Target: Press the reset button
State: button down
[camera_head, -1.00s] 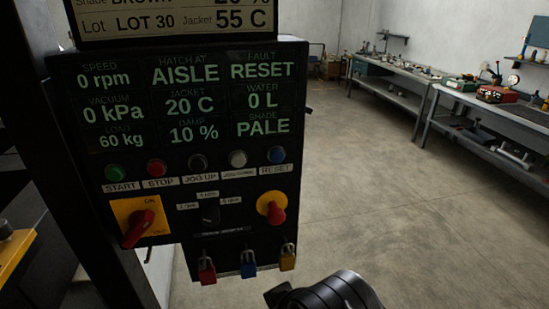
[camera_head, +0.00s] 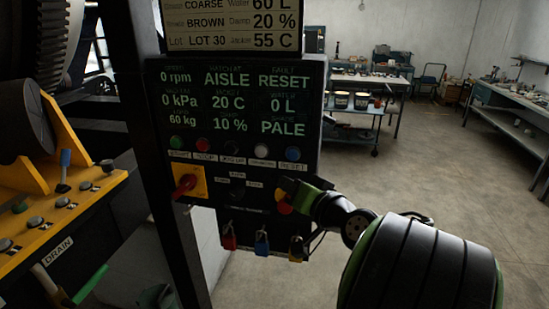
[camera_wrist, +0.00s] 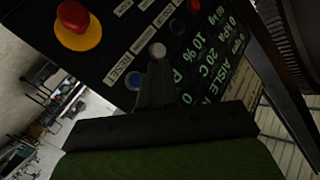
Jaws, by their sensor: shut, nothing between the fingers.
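The reset button (camera_head: 292,153) is a blue round button at the right end of the button row on the black control panel (camera_head: 312,100), with a RESET label under it. In the wrist view the blue button (camera_wrist: 133,80) shows just left of my fingers, beside its label. My gripper (camera_head: 287,184) is shut and empty in front of the panel, a little below the reset button in the head view. In the wrist view my fingertips (camera_wrist: 157,68) lie between the blue button and the white button (camera_wrist: 157,50). I cannot tell how far they are from the panel.
The red emergency stop (camera_wrist: 72,16) on yellow sits close below the button row, partly hidden by my gripper in the head view. A red rotary switch (camera_head: 186,184) is at left; padlocks (camera_head: 262,243) hang below. A yellow console (camera_head: 70,205) stands left. Open floor lies right.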

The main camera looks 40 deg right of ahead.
aim_at(295, 161)
jog(key=shift+w+d+p, duration=0.8)
jog(key=shift+w+d, duration=0.75)
jog(key=shift+d, duration=0.15)
jog(key=shift+w+d+p, duration=0.75)
jog(key=shift+w+d, duration=0.75)
jog(key=shift+d, duration=0.15)
jog(key=shift+w+d, duration=0.25)
jog(key=shift+d, duration=0.05)
jog(key=shift+w+d, duration=0.2)
jog(key=shift+d, duration=0.15)
dwell(0.4)
jog(key=shift+s+a+b, duration=0.5)
jog(key=shift+a+b, duration=0.1)
jog(key=shift+a, duration=0.1)
